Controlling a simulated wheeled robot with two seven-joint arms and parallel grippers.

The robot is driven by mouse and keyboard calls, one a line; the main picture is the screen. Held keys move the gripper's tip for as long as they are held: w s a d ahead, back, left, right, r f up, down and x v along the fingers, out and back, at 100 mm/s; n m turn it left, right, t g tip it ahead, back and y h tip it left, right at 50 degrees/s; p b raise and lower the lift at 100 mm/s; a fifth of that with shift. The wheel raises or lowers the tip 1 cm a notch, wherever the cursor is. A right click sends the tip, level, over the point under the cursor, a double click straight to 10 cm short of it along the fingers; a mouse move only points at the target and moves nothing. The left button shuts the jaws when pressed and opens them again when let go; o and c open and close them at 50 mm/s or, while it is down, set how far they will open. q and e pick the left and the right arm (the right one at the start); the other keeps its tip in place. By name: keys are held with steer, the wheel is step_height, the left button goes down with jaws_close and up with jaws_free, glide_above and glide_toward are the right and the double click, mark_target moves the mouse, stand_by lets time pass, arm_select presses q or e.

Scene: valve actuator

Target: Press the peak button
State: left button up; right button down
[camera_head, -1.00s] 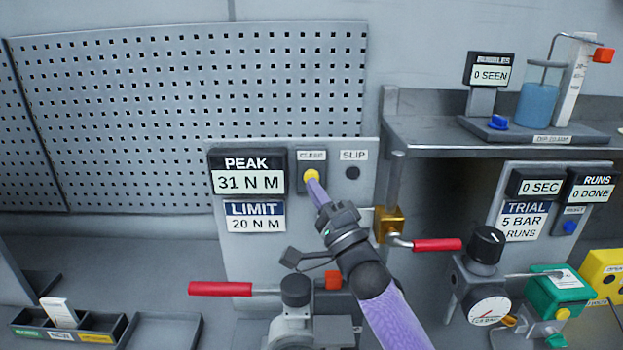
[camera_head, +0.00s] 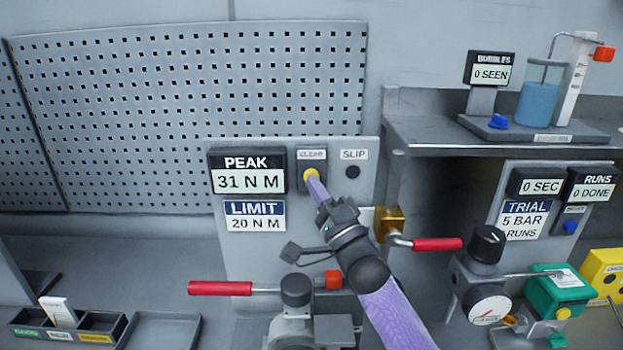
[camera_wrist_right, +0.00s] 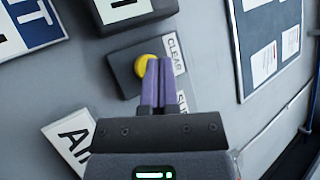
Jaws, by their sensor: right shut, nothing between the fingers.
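The yellow button (camera_head: 311,174) sits on a dark box under a CLEAR label, right of the PEAK display (camera_head: 247,172), which reads 31 N M. My right gripper (camera_head: 317,187) is shut and empty, with its purple fingertips at the button's lower right edge. In the right wrist view the yellow button (camera_wrist_right: 149,68) is partly hidden behind the shut fingers (camera_wrist_right: 158,75). The tips look to be touching it or very close; I cannot tell which. My left gripper is not in view.
A SLIP indicator (camera_head: 352,172) is right of the button. A LIMIT display (camera_head: 255,216) reads 20 N M. Red-handled levers (camera_head: 220,288) and (camera_head: 437,244) stick out below and to the right. A shelf (camera_head: 450,140) stands at the right.

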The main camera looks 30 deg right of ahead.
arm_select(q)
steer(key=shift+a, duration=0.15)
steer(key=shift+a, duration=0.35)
arm_select(e)
steer(key=shift+w, duration=0.1)
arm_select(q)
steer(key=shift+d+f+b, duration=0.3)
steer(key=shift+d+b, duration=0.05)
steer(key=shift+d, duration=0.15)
arm_select(e)
steer(key=shift+w+d, duration=0.2)
steer(key=shift+w, duration=0.15)
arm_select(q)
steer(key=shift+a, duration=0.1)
arm_select(e)
steer(key=shift+s, duration=0.1)
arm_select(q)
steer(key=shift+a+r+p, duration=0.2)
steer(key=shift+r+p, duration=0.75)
arm_select(e)
steer(key=shift+s+a, duration=0.4)
steer(key=shift+s, duration=0.35)
